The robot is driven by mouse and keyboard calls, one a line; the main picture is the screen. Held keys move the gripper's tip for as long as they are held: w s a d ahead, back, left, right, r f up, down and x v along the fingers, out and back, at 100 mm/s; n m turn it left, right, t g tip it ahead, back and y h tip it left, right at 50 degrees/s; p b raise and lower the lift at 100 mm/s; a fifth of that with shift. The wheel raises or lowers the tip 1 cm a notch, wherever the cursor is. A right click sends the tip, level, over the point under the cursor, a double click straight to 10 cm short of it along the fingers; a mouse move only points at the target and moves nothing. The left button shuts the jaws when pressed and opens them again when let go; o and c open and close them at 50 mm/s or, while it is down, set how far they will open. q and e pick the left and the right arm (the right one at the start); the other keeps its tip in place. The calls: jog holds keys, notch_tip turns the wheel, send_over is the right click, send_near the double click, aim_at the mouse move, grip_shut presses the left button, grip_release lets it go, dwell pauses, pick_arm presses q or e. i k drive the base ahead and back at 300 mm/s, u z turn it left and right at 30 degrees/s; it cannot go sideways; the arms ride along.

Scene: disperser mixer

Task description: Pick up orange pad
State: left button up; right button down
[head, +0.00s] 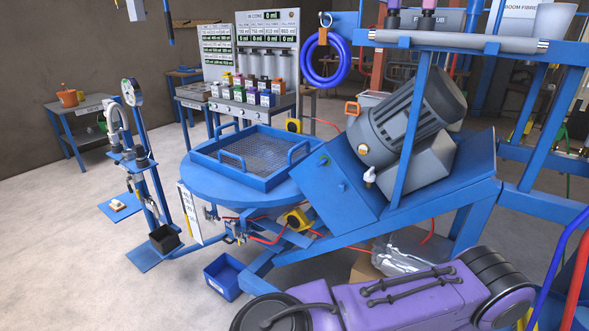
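I cannot make out a clear orange pad in the head view. A small pale tan block (117,205) lies on a low blue plate at the left; its exact nature is too small to tell. An orange pot (67,96) stands on a grey side table at the far left. A small orange frame-like piece (352,108) shows near the motor. Neither of my grippers is in view. A purple and black arm link, likely mine, crosses the bottom right.
A round blue table (215,190) carries a blue-framed mesh tray (262,157). A large grey motor (415,115) sits on a sloping blue frame at the right. An open blue bin (223,278) stands on the floor. The floor at the lower left is clear.

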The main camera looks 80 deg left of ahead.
aim_at(116, 205)
jog(key=u, duration=3.95)
